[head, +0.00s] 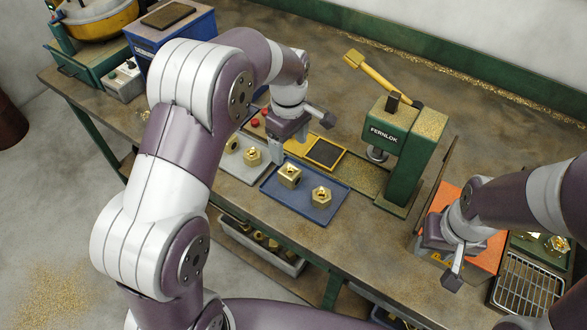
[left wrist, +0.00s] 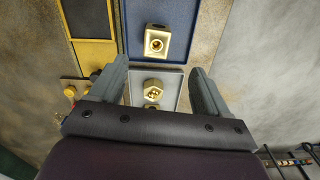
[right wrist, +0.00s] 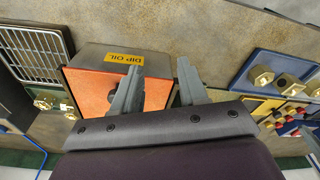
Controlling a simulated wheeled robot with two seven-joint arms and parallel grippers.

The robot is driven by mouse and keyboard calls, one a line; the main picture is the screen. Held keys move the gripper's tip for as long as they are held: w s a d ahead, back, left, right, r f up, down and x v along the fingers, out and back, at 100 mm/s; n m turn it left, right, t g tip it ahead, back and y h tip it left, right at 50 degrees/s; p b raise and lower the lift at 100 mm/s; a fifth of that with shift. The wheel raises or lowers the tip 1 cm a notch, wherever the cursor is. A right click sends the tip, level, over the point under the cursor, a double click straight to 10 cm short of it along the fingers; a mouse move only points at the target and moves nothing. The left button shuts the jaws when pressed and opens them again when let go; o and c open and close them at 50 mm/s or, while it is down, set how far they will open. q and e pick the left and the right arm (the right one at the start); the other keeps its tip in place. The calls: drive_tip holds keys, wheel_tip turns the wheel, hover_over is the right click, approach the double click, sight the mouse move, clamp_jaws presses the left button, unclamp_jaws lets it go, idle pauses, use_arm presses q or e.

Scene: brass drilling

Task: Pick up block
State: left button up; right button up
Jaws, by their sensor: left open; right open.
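A brass block (head: 290,175) with a hole in its face sits on the blue tray (head: 272,192). The block also shows in the left wrist view (left wrist: 156,41), beyond the fingertips. A hexagonal brass piece (head: 321,197) sits right of it on the same tray. My left gripper (head: 288,138) is open and empty, above the trays near the block. In the left wrist view its fingers flank a hexagonal brass piece (left wrist: 153,90) on the grey tray, seen from above. My right gripper (head: 456,262) is open and empty over the orange dip-oil box (right wrist: 90,95).
The green Fernlok press (head: 388,133) with a raised yellow lever stands right of the trays. A yellow tray with a dark pad (head: 324,153) lies behind the blue tray. A wire rack (head: 525,285) lies at right. Bare bench (head: 325,235) shows in front of the blue tray.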

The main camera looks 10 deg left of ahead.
sight(290, 173)
use_arm(q)
drive_tip(key=shift+w+d+f, duration=0.15)
drive_tip(key=shift+f, duration=0.25)
drive_tip(key=shift+w+d+f, duration=0.1)
drive_tip(key=shift+d+f, duration=0.05)
drive_tip(key=shift+f, duration=0.2)
drive_tip(key=f, duration=0.3)
drive_tip(key=a+f, duration=0.1)
drive_tip(key=shift+s+f+p, duration=0.3)
drive_tip(key=shift+f+p, duration=0.05)
drive_tip(key=shift+p, duration=0.05)
drive_tip(key=f, duration=0.1)
drive_tip(key=f+p, duration=0.1)
drive_tip(key=f, duration=0.3)
drive_tip(key=shift+w+d+f, duration=0.1)
drive_tip(key=shift+w+d, duration=0.1)
drive_tip(key=shift+w, duration=0.15)
drive_tip(key=shift+a+f, duration=0.15)
drive_tip(key=shift+f, duration=0.25)
drive_tip(key=shift+r, duration=0.1)
clamp_jaws()
